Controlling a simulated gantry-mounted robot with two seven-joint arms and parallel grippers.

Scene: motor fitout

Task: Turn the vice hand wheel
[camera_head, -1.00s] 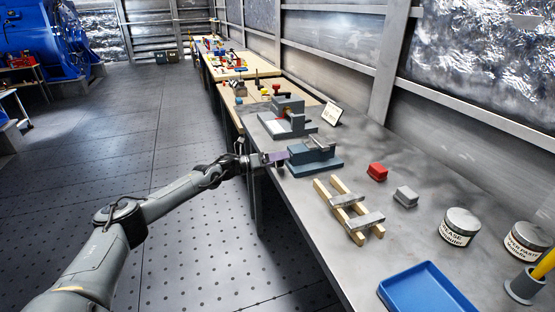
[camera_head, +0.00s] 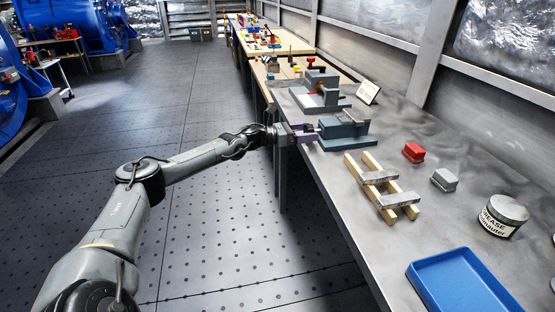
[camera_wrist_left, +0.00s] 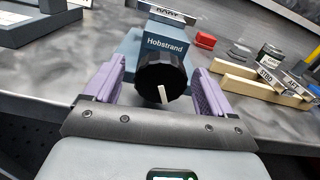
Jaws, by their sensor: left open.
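The blue-grey vice (camera_head: 345,143) stands at the left edge of the bench. In the left wrist view the vice (camera_wrist_left: 166,43), lettered "Hobstrand", faces me with its black hand wheel (camera_wrist_left: 154,77), which has a white mark slanting near its lower rim. My left gripper (camera_head: 312,133) is at the vice's left end. In the left wrist view its purple fingers (camera_wrist_left: 157,88) are open, one on each side of the hand wheel, with gaps visible. Whether a fingertip touches the wheel I cannot tell. The hand wheel is too small to make out in the head view. My right gripper is not in view.
Another grey fixture (camera_head: 320,98) stands behind the vice, with a small sign (camera_head: 368,92) beside it. Wooden bars with metal blocks (camera_head: 382,187), a red block (camera_head: 413,152), a grey block (camera_head: 444,180), a grease tin (camera_head: 502,216) and a blue tray (camera_head: 460,281) lie nearer.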

